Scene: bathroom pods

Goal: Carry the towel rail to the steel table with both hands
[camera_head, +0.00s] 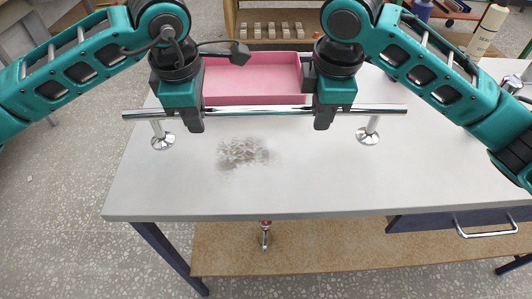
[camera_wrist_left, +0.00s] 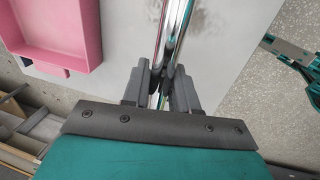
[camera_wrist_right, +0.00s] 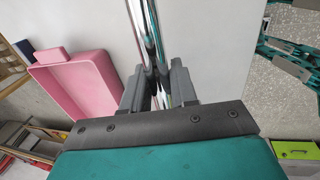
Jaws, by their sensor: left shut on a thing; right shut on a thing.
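The towel rail (camera_head: 258,111) is a chrome bar with a post and round flange near each end. It lies level across the head view, over the steel table (camera_head: 300,190), a pale grey top. My left gripper (camera_head: 196,122) is shut on the bar left of its middle. My right gripper (camera_head: 322,120) is shut on it right of its middle. In the left wrist view the bar (camera_wrist_left: 172,35) runs between the fingers; in the right wrist view the bar (camera_wrist_right: 147,40) does too. The flanges appear at or just above the tabletop; I cannot tell if they touch.
A pink tray (camera_head: 255,80) sits on the table behind the rail. A grey speckled patch (camera_head: 243,152) marks the top in front of the rail. Bottles (camera_head: 487,30) stand at the back right. A drawer (camera_head: 460,222) is under the table's right side. The front tabletop is clear.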

